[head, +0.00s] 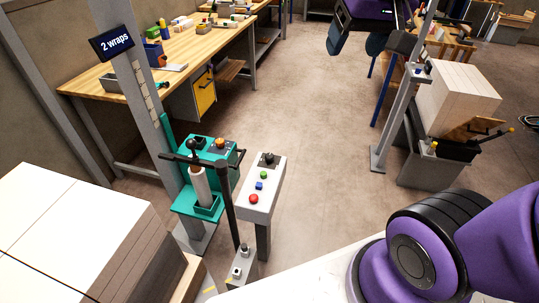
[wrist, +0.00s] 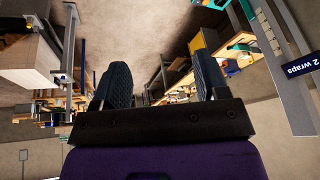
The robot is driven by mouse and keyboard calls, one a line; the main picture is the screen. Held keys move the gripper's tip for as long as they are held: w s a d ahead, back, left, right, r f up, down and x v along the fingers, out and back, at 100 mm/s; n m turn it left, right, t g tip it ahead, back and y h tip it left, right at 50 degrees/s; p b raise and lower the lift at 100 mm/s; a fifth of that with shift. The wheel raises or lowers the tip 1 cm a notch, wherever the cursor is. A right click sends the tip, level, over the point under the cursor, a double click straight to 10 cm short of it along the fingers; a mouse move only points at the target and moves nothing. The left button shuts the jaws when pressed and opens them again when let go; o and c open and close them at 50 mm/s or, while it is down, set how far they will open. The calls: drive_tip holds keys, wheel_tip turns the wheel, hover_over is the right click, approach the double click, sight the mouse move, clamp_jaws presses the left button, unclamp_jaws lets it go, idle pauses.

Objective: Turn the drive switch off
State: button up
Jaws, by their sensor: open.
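A pale control box (head: 261,206) stands on a post in the middle of the head view. Its sloped face carries a black rotary switch (head: 268,158) at the top, then a green button (head: 263,175), a blue button (head: 259,186) and a red button (head: 253,198). I cannot tell from labels which one is the drive switch, nor read the black switch's position. My gripper (head: 354,48) is high at the top of the head view, well away from the box. In the wrist view its two dark fingers (wrist: 160,88) are spread with nothing between them.
A teal wrapping unit (head: 214,148) with a film roll and a dark bar stands just left of the box. A "2 wraps" sign (head: 112,42) hangs on a grey post. A ream stack (head: 75,240) fills the lower left. Open floor (head: 310,110) lies beyond the box.

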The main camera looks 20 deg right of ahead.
drive_tip(key=w+f+m+g, duration=0.1)
drive_tip(key=w+f+m, duration=0.3)
drive_tip(key=w, duration=1.1)
drive_tip(key=m+g, duration=0.4)
drive_tip(key=m, duration=0.3)
hover_over(269, 155)
wheel_tip(269, 155, down, 43)
wheel_tip(269, 155, down, 11)
drive_tip(key=shift+s+r, duration=0.1)
drive_tip(key=shift+c, duration=0.5)
drive_tip(key=c, duration=0.8)
drive_tip(key=shift+c, duration=0.2)
